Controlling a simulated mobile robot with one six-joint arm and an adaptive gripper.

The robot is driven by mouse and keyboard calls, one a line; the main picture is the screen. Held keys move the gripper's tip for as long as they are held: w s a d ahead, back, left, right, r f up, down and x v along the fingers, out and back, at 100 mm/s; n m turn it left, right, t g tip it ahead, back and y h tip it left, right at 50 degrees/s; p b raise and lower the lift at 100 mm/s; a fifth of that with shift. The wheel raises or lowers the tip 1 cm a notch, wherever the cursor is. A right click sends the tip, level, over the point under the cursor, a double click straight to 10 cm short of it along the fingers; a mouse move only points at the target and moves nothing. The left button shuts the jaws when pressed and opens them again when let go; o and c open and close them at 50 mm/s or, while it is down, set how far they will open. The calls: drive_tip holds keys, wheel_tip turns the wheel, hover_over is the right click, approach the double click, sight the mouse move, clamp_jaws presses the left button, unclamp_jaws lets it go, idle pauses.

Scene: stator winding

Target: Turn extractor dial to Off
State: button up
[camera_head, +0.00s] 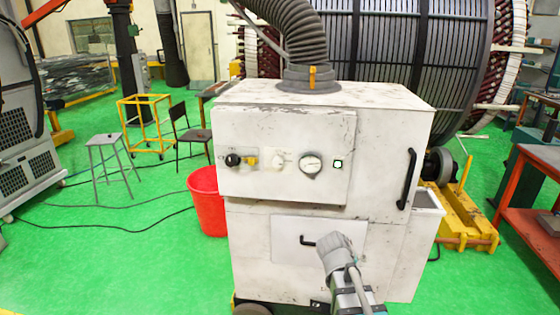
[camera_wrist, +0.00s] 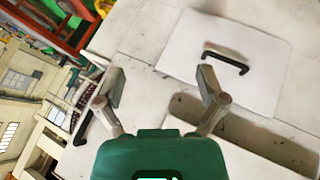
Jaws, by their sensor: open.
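The extractor is a worn white cabinet (camera_head: 385,150) with a thick black hose on top. Its upper front panel carries a black knob (camera_head: 233,160) beside a small yellow part, a pale dial (camera_head: 278,160), a round gauge (camera_head: 311,165) and a green-lit square (camera_head: 338,163). Their markings are too small to read. My grey arm end shows in front of the lower panel, below these controls. In the wrist view my gripper (camera_wrist: 162,82) is open and empty, with its two fingers apart before the white cabinet face. No dial can be made out between the fingers.
The lower door has a black handle (camera_head: 308,241), which also shows in the wrist view (camera_wrist: 225,62). A long black side handle (camera_head: 407,179) is at right. A red bin (camera_head: 208,201) stands left of the cabinet. An orange-red table (camera_head: 532,200) is at far right. Cables cross the green floor at left.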

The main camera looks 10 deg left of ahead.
drive_tip(key=w+a+r+n+t+h+p, duration=0.1)
drive_tip(key=w+a+r+t, duration=0.25)
drive_tip(key=w+r, duration=0.2)
drive_tip(key=n+t+y+p, duration=0.3)
drive_tip(key=n+t+y, duration=0.3)
drive_tip(key=n+t, duration=0.25)
approach(278, 165)
drive_tip(key=s, duration=0.3)
drive_tip(key=shift+a+r, duration=0.1)
drive_tip(key=shift+a, duration=0.1)
drive_tip(key=shift+w, duration=0.2)
drive_tip(key=w, duration=1.3)
drive_tip(key=shift+w+d, duration=0.25)
drive_tip(key=shift+d, duration=0.05)
drive_tip(key=c, duration=1.1)
